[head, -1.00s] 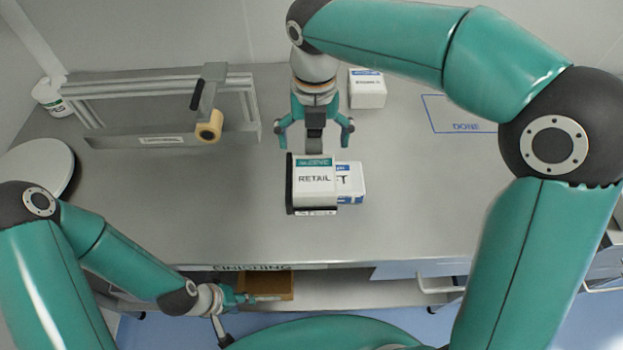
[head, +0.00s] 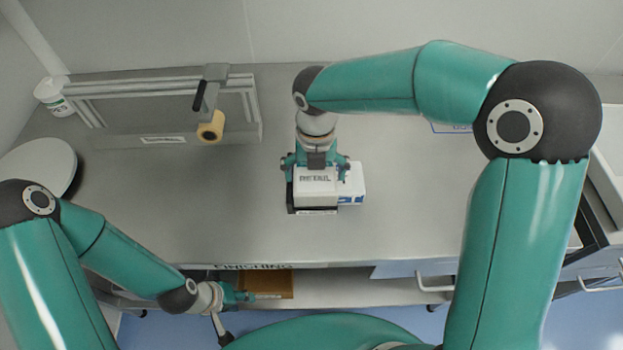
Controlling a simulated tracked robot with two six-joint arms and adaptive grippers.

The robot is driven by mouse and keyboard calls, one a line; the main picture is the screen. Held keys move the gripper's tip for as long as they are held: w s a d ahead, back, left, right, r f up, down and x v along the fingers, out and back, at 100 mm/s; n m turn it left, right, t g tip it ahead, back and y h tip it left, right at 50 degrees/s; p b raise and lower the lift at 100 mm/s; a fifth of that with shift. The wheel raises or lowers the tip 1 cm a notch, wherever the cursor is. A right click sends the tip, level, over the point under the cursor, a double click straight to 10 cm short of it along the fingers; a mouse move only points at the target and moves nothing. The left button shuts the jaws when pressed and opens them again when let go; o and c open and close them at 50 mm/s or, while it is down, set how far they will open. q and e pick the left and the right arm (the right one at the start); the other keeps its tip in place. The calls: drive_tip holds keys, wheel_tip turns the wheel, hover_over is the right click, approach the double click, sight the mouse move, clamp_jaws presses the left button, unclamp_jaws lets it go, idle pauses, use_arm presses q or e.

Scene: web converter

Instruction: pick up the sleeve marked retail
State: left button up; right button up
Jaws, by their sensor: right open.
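The sleeve marked RETAIL (head: 316,190) is a white box in a dark holder (head: 292,208) on the grey table. A second white box with blue marks (head: 353,184) sits against its right side, partly hidden. My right gripper (head: 316,174) is open, its fingers at the left and right of the retail sleeve's far end. I cannot tell whether the fingers touch it. My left gripper (head: 246,297) hangs low in front of the table's front edge, away from the sleeve; its jaws are too small to read.
A metal frame with a tan roll (head: 211,128) stands at the back left. A white round disc (head: 38,168) and a white tub (head: 53,95) are at the far left. The table's right middle is clear.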

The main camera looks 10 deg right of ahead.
drive_tip(key=shift+c, duration=0.3)
drive_tip(key=c, duration=0.7)
drive_tip(key=shift+r, duration=0.15)
